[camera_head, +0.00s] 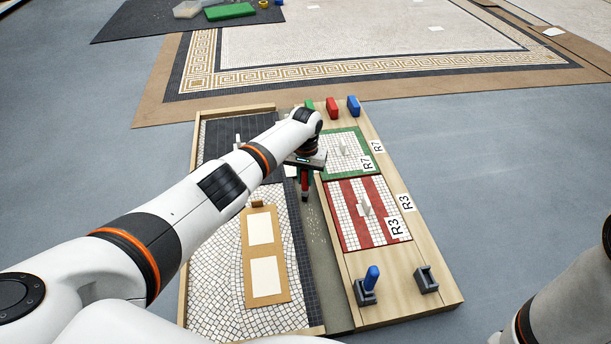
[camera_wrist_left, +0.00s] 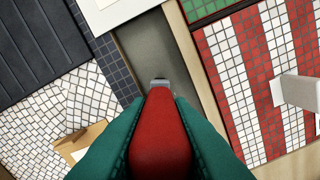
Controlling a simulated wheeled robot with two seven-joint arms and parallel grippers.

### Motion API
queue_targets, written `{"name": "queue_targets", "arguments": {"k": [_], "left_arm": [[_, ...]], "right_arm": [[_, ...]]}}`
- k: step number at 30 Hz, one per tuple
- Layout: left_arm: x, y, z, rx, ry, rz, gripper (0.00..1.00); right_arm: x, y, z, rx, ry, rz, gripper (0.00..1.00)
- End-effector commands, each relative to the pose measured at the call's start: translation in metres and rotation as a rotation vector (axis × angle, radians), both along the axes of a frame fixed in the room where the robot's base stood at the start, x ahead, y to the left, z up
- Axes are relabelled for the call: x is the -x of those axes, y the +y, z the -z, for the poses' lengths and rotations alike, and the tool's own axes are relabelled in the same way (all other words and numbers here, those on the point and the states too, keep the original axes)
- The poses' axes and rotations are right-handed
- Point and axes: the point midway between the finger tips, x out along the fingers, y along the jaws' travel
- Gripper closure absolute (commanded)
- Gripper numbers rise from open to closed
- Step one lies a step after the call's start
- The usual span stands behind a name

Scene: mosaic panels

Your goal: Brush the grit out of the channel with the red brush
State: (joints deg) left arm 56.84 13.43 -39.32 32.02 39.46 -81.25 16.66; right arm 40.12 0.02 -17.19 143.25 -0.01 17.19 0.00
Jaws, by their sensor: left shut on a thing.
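The red brush (camera_head: 305,182) is held in my left gripper (camera_head: 304,168), over the channel. In the left wrist view the brush (camera_wrist_left: 160,135) fills the space between the green fingers of the gripper (camera_wrist_left: 160,108), its metal-coloured end pointing along the channel. The channel (camera_head: 329,285) is a grey strip between the left mosaic and the right panels; it also shows in the left wrist view (camera_wrist_left: 145,48). Pale grit specks (camera_head: 313,222) lie in the channel just nearer than the brush. I cannot tell whether the brush tip touches the floor. My right gripper is out of view.
A green panel R7 (camera_head: 333,168) and a red-striped panel R3 (camera_head: 350,220) with white handles lie right of the channel. A blue-handled tool (camera_head: 371,278) stands in a holder beside an empty dark holder (camera_head: 426,280). A tan template (camera_head: 253,245) lies on the left mosaic.

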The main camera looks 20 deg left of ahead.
Motion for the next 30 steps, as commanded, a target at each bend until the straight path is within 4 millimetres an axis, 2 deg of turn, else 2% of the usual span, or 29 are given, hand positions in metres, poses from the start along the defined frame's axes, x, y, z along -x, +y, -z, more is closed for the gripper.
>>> {"name": "queue_targets", "arguments": {"k": [30], "left_arm": [[0.0, 0.0, 0.01, 0.0, 0.0, 0.0, 1.0]], "right_arm": [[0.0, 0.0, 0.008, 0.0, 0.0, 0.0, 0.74]]}}
